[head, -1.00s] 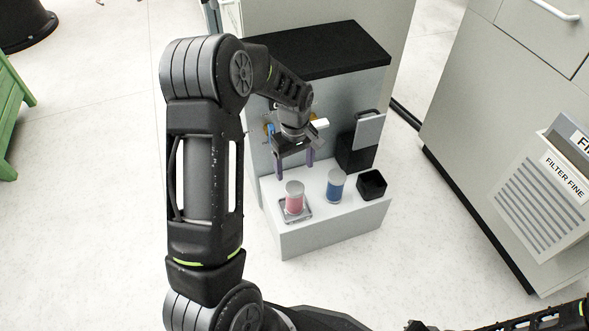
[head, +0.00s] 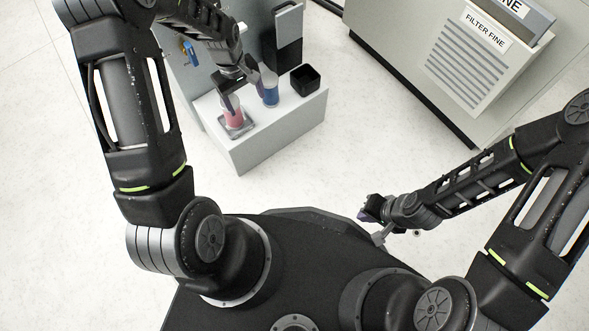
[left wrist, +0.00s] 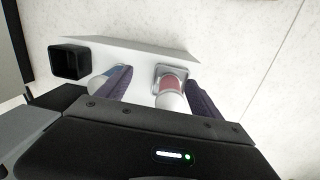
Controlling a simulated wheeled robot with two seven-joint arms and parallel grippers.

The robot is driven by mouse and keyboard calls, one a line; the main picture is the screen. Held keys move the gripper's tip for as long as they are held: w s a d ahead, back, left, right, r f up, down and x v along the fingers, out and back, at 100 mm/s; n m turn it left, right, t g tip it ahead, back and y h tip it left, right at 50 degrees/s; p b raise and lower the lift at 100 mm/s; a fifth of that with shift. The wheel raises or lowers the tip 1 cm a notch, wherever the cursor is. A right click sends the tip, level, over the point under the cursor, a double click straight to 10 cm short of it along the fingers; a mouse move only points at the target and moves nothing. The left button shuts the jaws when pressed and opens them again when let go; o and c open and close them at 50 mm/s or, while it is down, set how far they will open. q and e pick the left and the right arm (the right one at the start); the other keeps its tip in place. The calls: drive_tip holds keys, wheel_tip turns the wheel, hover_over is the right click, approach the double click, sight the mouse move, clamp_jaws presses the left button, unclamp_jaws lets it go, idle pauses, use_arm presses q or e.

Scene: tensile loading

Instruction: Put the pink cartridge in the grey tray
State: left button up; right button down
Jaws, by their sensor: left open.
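The pink cartridge (head: 233,116) stands upright on the small square grey tray (head: 246,127), on a light grey ledge. In the left wrist view, the pink cartridge (left wrist: 171,83) has its pale cap toward me, and the grey tray's rim (left wrist: 181,70) shows beyond it. My left gripper (head: 246,90) is open at the cartridge. Its purple fingers (left wrist: 160,90) lie either side of the cap, the right finger closer; contact cannot be told. My right gripper (head: 373,212) is low near my base, its jaws too small to judge.
An open black bin (head: 305,80) is at the ledge's right end. A grey cabinet (head: 400,60) stands farther right. The floor between is clear.

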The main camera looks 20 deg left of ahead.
use_arm(q)
drive_tip(key=s+d+f+m+h, duration=0.1)
drive_tip(key=s+d+f+m, duration=0.3)
drive_tip(key=s+d, duration=0.5)
drive_tip(key=s+d+f+m+h, duration=0.1)
drive_tip(key=s+d+f+m, duration=0.3)
drive_tip(key=s+d+f, duration=0.3)
drive_tip(key=s+d, duration=0.2)
drive_tip(key=d, duration=0.3)
drive_tip(key=shift+d+t+h, duration=0.35)
drive_tip(key=shift+t+h, duration=0.05)
